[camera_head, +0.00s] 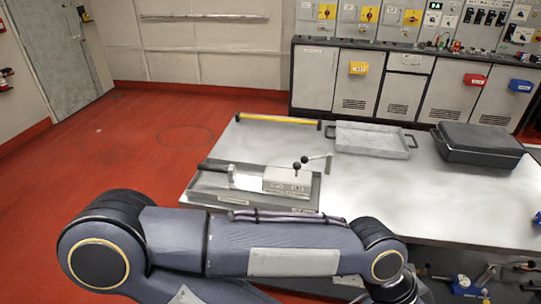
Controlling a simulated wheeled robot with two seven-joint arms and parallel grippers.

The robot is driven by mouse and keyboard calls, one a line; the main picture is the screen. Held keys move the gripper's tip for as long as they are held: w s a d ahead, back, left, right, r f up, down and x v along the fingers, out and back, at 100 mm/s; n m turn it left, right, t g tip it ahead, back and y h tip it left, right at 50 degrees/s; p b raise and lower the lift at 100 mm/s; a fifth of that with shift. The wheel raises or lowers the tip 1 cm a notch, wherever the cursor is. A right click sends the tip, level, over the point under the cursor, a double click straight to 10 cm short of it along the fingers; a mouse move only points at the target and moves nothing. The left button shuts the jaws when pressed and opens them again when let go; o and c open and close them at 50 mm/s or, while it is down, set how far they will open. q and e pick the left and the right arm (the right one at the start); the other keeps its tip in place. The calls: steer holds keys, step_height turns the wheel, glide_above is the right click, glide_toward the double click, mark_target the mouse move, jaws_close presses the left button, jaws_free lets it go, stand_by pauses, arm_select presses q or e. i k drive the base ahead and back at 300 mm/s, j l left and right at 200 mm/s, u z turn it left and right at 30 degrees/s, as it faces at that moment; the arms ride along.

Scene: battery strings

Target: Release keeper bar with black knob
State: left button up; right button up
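A grey device with a pale metal block (287,181) sits in a dark tray (212,194) at the left of the table. A black knob (297,167) stands on top of the block. A small crank-like lever (318,158) with a second dark knob (304,160) rises just behind it. Which part is the keeper bar I cannot tell at this size. My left arm crosses the bottom of the view in front of the device, its wrist at the lower right. Neither gripper's fingers show.
A yellow bar (278,120) lies along the table's back left edge. An open grey tray (372,140) and a dark lidded case (478,145) stand behind. The table's (420,195) middle is clear. Cabinets (395,82) line the wall. Blue-and-metal hardware (465,285) shows below the front edge.

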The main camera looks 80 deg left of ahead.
mark_target(304, 160)
steer(key=u, duration=2.35)
